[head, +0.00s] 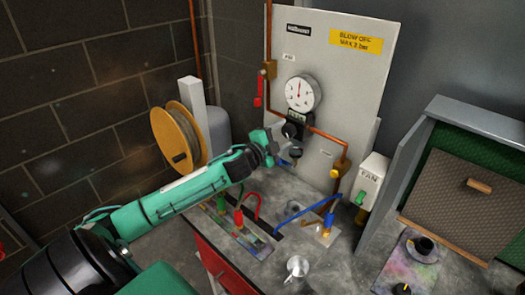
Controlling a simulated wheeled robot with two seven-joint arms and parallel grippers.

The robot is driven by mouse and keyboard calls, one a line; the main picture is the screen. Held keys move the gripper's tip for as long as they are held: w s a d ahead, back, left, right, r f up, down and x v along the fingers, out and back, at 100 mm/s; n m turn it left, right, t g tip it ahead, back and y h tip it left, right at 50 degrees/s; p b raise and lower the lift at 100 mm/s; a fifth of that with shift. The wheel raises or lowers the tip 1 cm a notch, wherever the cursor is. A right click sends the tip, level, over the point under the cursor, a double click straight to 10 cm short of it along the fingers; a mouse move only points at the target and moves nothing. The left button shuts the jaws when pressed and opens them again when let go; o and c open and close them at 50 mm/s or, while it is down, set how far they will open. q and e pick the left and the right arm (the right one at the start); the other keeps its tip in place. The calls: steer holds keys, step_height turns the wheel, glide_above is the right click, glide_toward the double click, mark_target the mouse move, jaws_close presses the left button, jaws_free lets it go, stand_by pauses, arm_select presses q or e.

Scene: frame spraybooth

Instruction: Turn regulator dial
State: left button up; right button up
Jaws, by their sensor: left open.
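The regulator's round white gauge (303,93) is on the grey back panel. The black regulator body (299,119) sits just below it, in the copper pipe line. A dark round knob, which looks like the regulator dial (290,130), shows under the body. My left gripper (284,143) is at the knob, open, with its fingers beside it. I cannot tell whether they touch it. The gripper hides part of the regulator's lower left. My right gripper is not in view.
A red-handled valve (259,89) hangs on the pipe left of the gauge. A yellow reel (178,136) stands behind my left arm. Red, green and blue hose loops rise from the bench (262,182). A fan switch box (370,180) is to the right.

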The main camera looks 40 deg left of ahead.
arm_select(q)
steer(key=s+b, duration=0.3)
steer(key=s, duration=0.8)
steer(key=shift+s+a+f, duration=0.15)
steer(key=shift+s+a, duration=0.05)
steer(key=shift+a, duration=0.2)
